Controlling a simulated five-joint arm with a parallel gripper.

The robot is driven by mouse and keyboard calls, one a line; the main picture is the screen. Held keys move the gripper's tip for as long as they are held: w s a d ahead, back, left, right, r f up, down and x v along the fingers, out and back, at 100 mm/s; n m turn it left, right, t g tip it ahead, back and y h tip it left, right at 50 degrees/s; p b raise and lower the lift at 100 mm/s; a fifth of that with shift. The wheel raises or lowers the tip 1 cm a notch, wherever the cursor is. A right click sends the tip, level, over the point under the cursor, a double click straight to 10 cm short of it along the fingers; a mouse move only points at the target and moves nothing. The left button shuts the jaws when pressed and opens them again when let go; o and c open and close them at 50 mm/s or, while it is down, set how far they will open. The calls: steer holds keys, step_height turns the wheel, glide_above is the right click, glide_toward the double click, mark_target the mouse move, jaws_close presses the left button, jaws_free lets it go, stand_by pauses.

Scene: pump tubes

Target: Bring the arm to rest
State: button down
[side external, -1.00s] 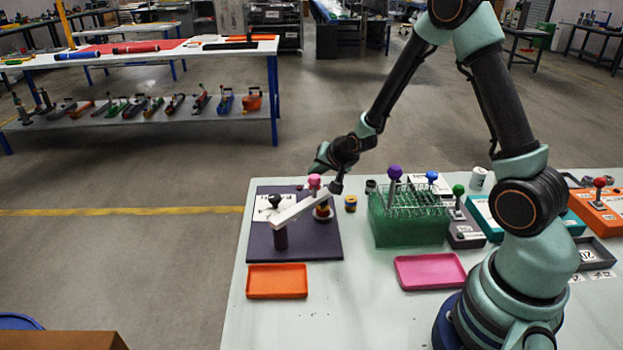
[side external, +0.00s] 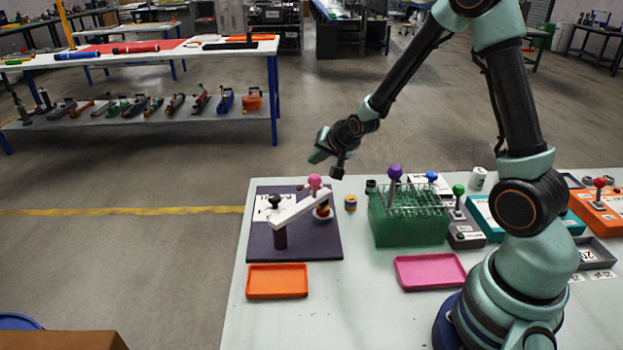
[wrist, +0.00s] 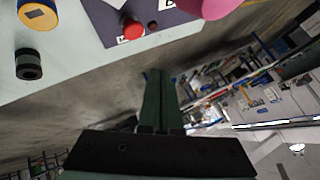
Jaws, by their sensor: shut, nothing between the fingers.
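My gripper (side external: 337,172) hangs in the air above the back of the dark purple board (side external: 254,243), a little behind and above the pink ball knob (side external: 315,181). In the wrist view my gripper (wrist: 160,75) is shut and empty, with its fingers together. The pale lever bar (side external: 295,209) lies across the board between a dark post (side external: 280,238) and a stand under the pink knob. The pink knob also shows blurred and close at the top of the wrist view (wrist: 210,6). A red button (wrist: 133,30) shows there on the board.
A blue-and-yellow spool (side external: 350,203) and a small black cylinder (side external: 370,186) stand between. Orange (side external: 277,281) and pink (side external: 430,271) trays lie in front. Open space lies above the table.

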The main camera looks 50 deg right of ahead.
steer(key=shift+r, duration=0.1)
steer(key=s+a+r+n+g+y, duration=0.1)
steer(key=s+a+r+n, duration=0.5)
steer(key=r, duration=0.4)
steer(key=s+a+r+n+g, duration=0.1)
steer(key=s+a+r+n, duration=0.1)
steer(key=s, duration=0.5)
steer(key=s+a+r+n+g+y, duration=0.1)
steer(key=s+a+r+n, duration=0.1)
steer(key=s, duration=0.5)
steer(key=shift+s+a+r+n, duration=0.4)
steer(key=shift+a+n, duration=0.2)
steer(key=shift+a, duration=0.45)
